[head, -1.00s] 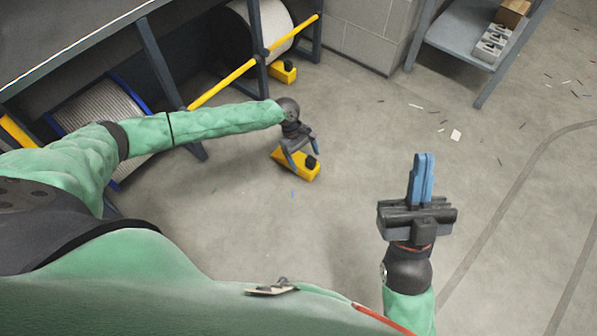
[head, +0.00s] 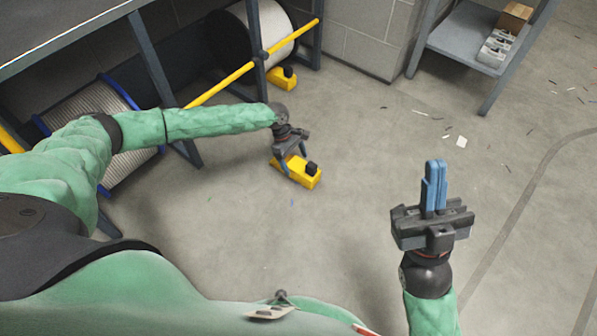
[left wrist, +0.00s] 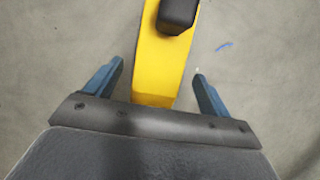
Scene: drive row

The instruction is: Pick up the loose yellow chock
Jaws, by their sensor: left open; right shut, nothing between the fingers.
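The loose yellow chock (head: 302,174) lies on the concrete floor and has a black block on top. It also shows in the left wrist view (left wrist: 160,62), where it runs up from between the fingers and out of the top of the picture. My left gripper (head: 292,166) is open above the chock's near end. In the left wrist view its two blue fingertips (left wrist: 158,78) stand on either side of the yellow body, with a gap on each side. My right gripper (head: 436,166) is shut and empty, well to the right of the chock.
Another yellow chock (head: 282,79) with a black block sits by the rack near a white cable drum (head: 262,35). A yellow bar (head: 220,83) runs along the rack front. A grey shelf (head: 468,45) with boxes stands at the back right. The middle floor is clear.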

